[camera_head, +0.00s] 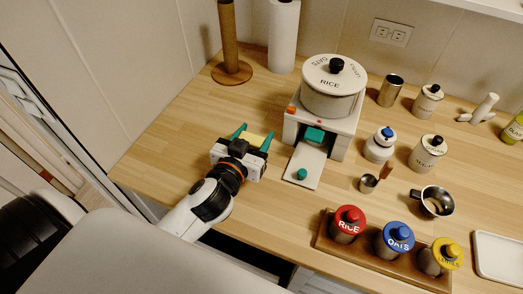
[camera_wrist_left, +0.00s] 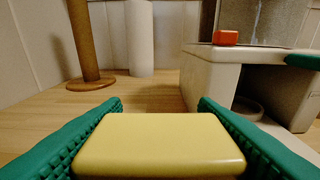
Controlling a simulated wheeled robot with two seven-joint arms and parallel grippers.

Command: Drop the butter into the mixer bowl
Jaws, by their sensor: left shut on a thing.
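My left gripper (camera_head: 254,137) is shut on a pale yellow block of butter (camera_head: 249,142), held between its green fingers near the left part of the counter. In the left wrist view the butter (camera_wrist_left: 160,145) lies level across the fingers. Ahead and to the right stands a white appliance (camera_head: 349,128) with a lidded pot on top and an opening in front. In the left wrist view a round grey rim (camera_wrist_left: 247,108) shows inside that opening. I cannot tell which vessel is the mixer bowl. My right gripper is not in view.
A wooden stand (camera_head: 229,45) and a paper roll (camera_head: 284,38) stand behind. Red (camera_head: 348,222), blue (camera_head: 396,238) and yellow-lidded jars sit in a wooden rack.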

